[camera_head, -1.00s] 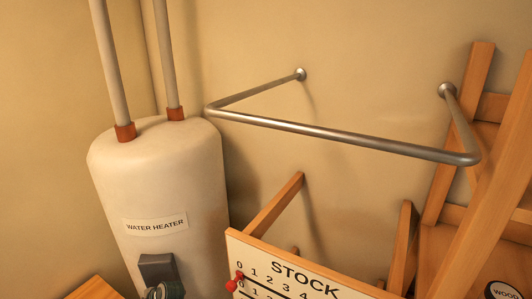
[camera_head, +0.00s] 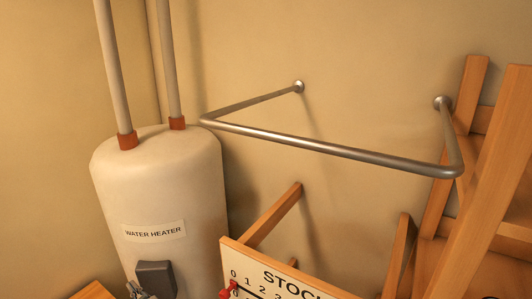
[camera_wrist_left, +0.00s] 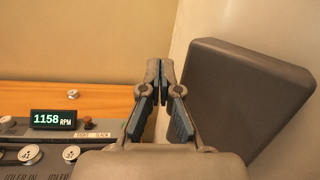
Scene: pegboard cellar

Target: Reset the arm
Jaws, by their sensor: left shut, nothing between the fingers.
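My left gripper (camera_head: 140,290) shows only in part at the bottom edge of the head view, in front of the lower water heater. In the left wrist view its two fingers (camera_wrist_left: 158,70) meet at the tips, with nothing between them. A dark grey box (camera_wrist_left: 247,100) fills the right of that view, beside the fingers; I cannot tell whether they touch it. A dark box also shows on the front of the white water heater (camera_head: 150,190) in the head view (camera_head: 157,277). My right gripper is in no view.
A bent metal rail (camera_head: 330,148) juts from the wall. Below it stands a STOCK board (camera_head: 285,285) with a red peg (camera_head: 229,290). Wooden framing (camera_head: 480,190) is at right. The wrist view shows a panel with a 1158 RPM display (camera_wrist_left: 53,120) and knobs.

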